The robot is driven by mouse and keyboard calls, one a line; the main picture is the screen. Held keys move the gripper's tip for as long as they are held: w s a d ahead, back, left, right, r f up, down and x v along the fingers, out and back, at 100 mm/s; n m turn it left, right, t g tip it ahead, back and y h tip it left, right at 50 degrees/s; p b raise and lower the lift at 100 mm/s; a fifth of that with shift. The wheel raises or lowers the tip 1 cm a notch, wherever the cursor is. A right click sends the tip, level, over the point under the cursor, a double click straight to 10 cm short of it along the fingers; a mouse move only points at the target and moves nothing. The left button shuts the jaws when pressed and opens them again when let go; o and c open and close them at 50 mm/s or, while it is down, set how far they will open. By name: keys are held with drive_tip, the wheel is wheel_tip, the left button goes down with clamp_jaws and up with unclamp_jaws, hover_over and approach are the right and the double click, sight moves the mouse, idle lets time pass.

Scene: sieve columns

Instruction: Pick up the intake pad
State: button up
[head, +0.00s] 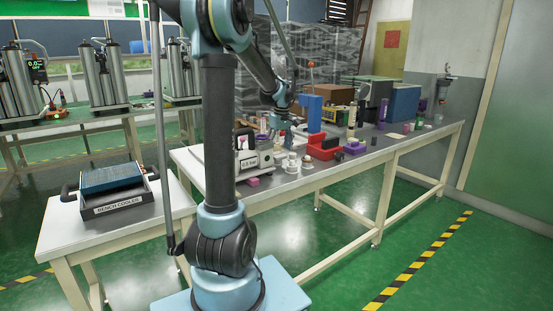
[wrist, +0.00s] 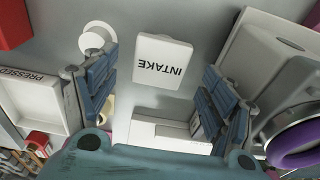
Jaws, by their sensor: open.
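The intake pad is a white, rounded square plate (wrist: 162,58) marked INTAKE, lying on the grey bench top in the wrist view. Its lettering appears upside down. My gripper (wrist: 168,105) is open, with its blue-grey fingers apart on the left and right of the picture. The pad lies ahead of the fingertips and between their lines, with nothing held. In the head view my gripper (head: 281,133) is low over the long bench among small items. I cannot make out the pad there.
In the wrist view, a white tray marked PRESSED (wrist: 35,98) lies left, a round white piece (wrist: 95,38) stands near the left finger, and a grey unit with a purple ring (wrist: 297,145) is right. A red bin (head: 323,148) stands on the bench (head: 345,172).

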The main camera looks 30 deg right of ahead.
drive_tip(key=shift+w+f, duration=0.15)
drive_tip(key=shift+f, duration=0.95)
drive_tip(key=c, duration=0.8)
drive_tip(key=shift+r, duration=0.15)
